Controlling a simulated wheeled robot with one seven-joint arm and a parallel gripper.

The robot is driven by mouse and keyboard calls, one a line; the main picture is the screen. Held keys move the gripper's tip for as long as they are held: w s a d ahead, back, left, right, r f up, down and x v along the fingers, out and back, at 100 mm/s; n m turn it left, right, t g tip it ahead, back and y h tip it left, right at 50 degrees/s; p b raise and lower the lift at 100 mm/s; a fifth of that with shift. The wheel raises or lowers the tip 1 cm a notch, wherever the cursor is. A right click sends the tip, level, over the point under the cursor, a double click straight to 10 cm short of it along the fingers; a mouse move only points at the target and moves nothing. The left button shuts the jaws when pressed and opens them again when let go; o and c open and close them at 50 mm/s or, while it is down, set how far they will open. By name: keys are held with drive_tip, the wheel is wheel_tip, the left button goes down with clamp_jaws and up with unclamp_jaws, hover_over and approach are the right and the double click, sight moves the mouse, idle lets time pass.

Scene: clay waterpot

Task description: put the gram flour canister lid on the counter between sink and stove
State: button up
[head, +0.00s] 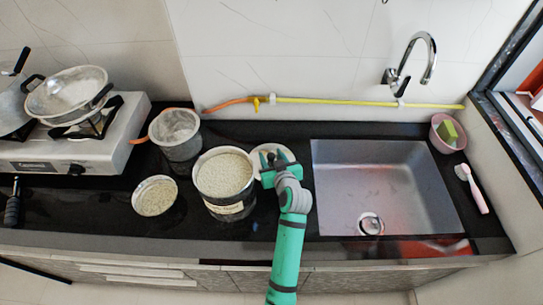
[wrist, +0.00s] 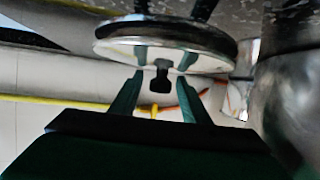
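The round metal lid (head: 257,154) with a dark knob lies on the black counter, between the open canister of pale contents (head: 224,178) and the sink. In the wrist view, which looks upside down, the lid (wrist: 165,45) rests flat on the counter with its knob (wrist: 160,76) outward. My gripper (head: 273,163) is over the lid and partly hides it in the head view. In the wrist view my gripper (wrist: 161,80) is open, with one finger on each side of the knob and gaps visible between knob and fingers.
The sink (head: 385,185) is right of my gripper. The stove (head: 85,140) with pans is at the left. A metal pot (head: 177,138) and a bowl of grains (head: 155,196) stand left of the canister. A yellow hose (head: 350,101) runs along the wall.

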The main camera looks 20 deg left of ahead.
drive_tip(key=shift+s+r, duration=0.15)
drive_tip(key=shift+r, duration=0.2)
drive_tip(key=v, duration=1.1)
drive_tip(key=shift+d+r, duration=0.15)
drive_tip(key=shift+s, duration=0.1)
